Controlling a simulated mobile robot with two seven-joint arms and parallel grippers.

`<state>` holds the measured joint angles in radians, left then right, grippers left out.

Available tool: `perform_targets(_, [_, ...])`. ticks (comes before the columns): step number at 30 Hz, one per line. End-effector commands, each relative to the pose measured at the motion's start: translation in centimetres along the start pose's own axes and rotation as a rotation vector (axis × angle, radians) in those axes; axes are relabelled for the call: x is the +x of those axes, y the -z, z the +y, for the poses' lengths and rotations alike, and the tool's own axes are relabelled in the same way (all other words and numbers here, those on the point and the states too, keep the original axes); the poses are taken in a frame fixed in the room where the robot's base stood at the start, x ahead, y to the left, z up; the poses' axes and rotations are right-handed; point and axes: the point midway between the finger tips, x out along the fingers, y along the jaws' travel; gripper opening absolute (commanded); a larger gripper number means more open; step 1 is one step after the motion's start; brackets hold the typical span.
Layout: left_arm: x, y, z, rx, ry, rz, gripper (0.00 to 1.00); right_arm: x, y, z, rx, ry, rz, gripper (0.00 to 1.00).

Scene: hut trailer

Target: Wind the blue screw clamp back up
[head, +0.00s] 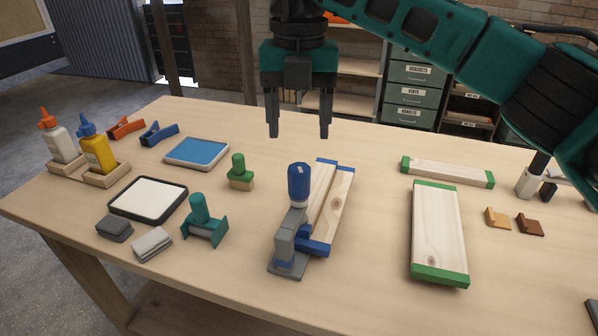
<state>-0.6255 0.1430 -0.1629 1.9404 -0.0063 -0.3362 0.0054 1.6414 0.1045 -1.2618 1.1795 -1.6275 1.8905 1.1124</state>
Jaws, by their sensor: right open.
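The blue screw clamp (290,245) stands on the workbench near the middle, with a grey frame and an upright blue handle (299,184) on top. It stands at the near end of wooden boards with blue ends (328,200); whether its screw touches them I cannot tell. My right gripper (299,134) is open and empty, pointing down, above and behind the blue handle and apart from it. My left gripper is not in view.
Boards with green ends (438,232) lie to the right, beside two small wooden blocks (498,217). On the left are glue bottles (97,152), a white pad (148,198), a blue tray (197,151) and a teal-handled tool (203,222). The bench front centre is clear.

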Motion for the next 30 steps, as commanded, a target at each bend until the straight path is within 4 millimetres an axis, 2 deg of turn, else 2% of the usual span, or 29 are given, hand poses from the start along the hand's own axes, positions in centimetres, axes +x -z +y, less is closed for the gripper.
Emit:
perform_targets(9, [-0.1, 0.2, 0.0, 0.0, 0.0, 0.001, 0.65, 6.7, 0.1, -0.1, 0.001, 0.001, 0.004, 0.65])
perform_targets(15, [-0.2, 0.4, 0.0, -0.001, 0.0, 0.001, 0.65, 9.7, 0.0, 0.0, 0.002, -0.001, 0.002, 0.65])
perform_targets(21, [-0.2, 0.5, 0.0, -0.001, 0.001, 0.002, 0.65, 10.9, 0.0, 0.0, 0.001, 0.0, 0.001, 0.65])
perform_targets(29, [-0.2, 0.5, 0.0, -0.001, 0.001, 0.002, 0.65, 10.9, 0.0, 0.0, 0.001, 0.0, 0.0, 0.65])
perform_targets(30, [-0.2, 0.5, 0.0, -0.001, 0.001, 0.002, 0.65, 10.9, 0.0, 0.0, 0.001, 0.0, 0.0, 0.61])
